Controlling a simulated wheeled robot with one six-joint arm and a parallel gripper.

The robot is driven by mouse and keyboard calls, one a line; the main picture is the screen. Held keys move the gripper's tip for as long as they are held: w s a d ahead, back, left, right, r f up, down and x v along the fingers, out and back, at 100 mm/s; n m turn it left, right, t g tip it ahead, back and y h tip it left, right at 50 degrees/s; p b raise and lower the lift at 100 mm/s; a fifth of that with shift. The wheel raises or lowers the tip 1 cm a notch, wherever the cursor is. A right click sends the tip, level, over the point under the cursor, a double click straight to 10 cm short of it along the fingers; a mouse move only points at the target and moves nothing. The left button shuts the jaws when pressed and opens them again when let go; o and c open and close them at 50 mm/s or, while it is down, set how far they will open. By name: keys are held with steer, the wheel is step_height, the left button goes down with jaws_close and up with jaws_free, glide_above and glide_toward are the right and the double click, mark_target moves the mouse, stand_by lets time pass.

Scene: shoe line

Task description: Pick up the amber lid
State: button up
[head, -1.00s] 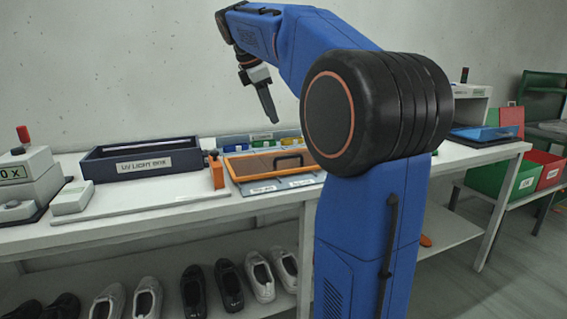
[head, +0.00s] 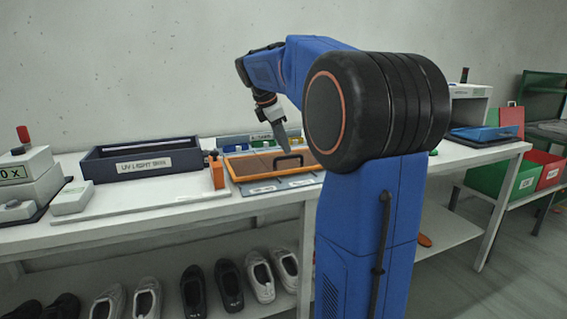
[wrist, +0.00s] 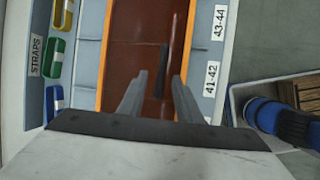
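The amber lid (head: 258,165) is a flat panel with an orange frame and a dark handle (head: 288,158), lying on the workbench right of the UV light box. In the wrist view the amber lid (wrist: 140,45) fills the middle, its dark handle (wrist: 163,58) seen end-on between the fingers. My gripper (head: 283,148) is above the lid, pointing down, close to the handle. In the wrist view my gripper (wrist: 158,95) has its two fingers apart, one on each side of the handle's line, with nothing between them touching. The exact height above the handle is hard to tell.
The dark blue UV light box (head: 140,150) stands to the left. Coloured strap pieces (wrist: 60,60) lie at the lid's left in the wrist view. A blue tray (head: 485,134) sits farther right. Shoes (head: 229,285) line the shelf below.

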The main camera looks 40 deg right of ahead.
steer(key=shift+x, duration=2.6)
steer(key=shift+s, duration=0.1)
jaws_close()
